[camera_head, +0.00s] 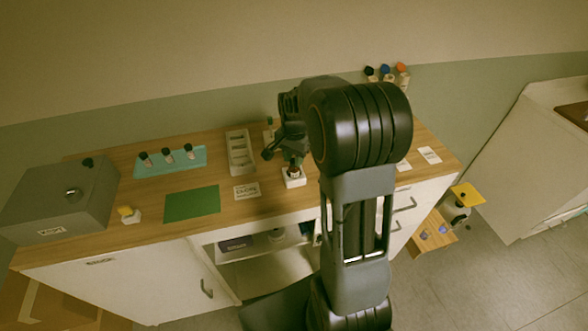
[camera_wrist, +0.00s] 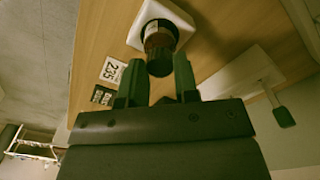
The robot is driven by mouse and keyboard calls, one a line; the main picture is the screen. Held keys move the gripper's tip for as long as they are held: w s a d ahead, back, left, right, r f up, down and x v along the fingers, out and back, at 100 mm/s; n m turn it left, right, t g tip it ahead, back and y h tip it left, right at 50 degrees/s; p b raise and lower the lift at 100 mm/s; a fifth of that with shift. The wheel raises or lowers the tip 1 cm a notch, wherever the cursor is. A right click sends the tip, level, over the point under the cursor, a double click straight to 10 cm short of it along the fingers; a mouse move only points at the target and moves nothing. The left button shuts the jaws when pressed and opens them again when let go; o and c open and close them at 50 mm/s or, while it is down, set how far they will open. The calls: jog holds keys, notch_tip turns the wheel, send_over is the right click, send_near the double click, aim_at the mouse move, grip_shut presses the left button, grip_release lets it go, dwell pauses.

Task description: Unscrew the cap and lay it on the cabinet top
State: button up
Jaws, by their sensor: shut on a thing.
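A brown bottle (camera_wrist: 158,36) stands in a white square holder (camera_wrist: 181,17) on the wooden cabinet top (camera_wrist: 230,30). Its dark cap (camera_wrist: 160,64) is between the two fingers of my gripper (camera_wrist: 159,75), which is shut on it. The cap lines up with the bottle neck; I cannot tell whether it is loosened. In the head view my gripper (camera_head: 293,160) points down over the white holder (camera_head: 293,178) near the front edge of the cabinet top (camera_head: 222,172). My arm hides part of the cabinet's right side there.
Left of the holder are a label card (camera_head: 246,191), a green mat (camera_head: 191,204), a white divided tray (camera_head: 240,153) and a teal rack (camera_head: 172,161) with small dark-capped bottles. A grey box (camera_head: 60,200) stands at far left. Several capped bottles (camera_head: 386,76) stand at the back right.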

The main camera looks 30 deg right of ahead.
jog(key=shift+r, duration=0.25)
jog(key=shift+r+p, duration=0.7)
jog(key=shift+r, duration=0.1)
jog(key=shift+r, duration=0.1)
jog(key=shift+r+p, duration=1.55)
jog(key=shift+r, duration=0.45)
jog(key=shift+a+f, duration=0.1)
